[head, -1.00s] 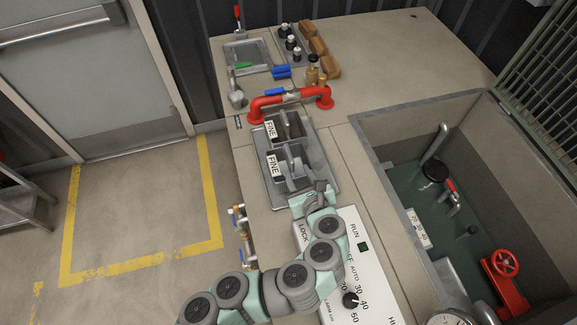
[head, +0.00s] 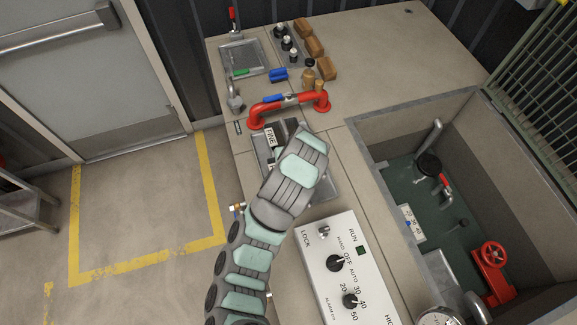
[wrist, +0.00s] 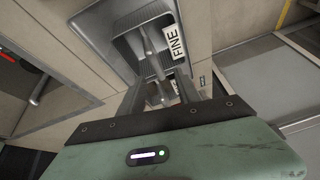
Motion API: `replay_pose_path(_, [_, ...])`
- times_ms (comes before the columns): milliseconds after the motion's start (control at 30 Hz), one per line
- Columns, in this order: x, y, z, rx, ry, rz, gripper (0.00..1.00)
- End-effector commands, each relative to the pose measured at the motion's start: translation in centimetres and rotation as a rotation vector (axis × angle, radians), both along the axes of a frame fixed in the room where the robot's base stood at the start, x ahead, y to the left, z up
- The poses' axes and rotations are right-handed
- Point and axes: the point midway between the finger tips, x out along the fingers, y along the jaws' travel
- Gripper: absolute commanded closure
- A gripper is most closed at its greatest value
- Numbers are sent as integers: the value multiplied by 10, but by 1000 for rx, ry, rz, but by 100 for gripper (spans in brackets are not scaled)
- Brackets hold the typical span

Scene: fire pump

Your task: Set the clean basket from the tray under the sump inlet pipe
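A grey tray (head: 262,158) on the bench holds two grey baskets with white FINE labels. The far basket (head: 291,127) shows past my arm, with a dark inside; the near one is mostly hidden by my wrist. In the wrist view, one basket (wrist: 140,35) shows at the top, and part of another (wrist: 158,92) shows between the fingers. My gripper (wrist: 158,100) is over the tray, its fingers apart; I see no firm grasp. In the sump (head: 400,180) at right, a grey curved pipe (head: 436,135) ends at a black round piece (head: 428,165) above green water.
A red pipe handle (head: 290,105) arches behind the tray. A white control panel (head: 340,265) with knobs lies in front. The sump has a raised rim, an open grate (head: 540,100), a red valve wheel (head: 494,255) and a gauge (head: 440,318). The bench's back right is clear.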

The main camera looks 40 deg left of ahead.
Motion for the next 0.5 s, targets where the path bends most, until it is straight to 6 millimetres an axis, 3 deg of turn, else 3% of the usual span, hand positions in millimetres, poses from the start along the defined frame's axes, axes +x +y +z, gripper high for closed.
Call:
replay_pose_path(200, [1, -3, 1, -78, -48, 147, 60])
replay_pose_path(500, [7, 10, -35, -78, -42, 150, 60])
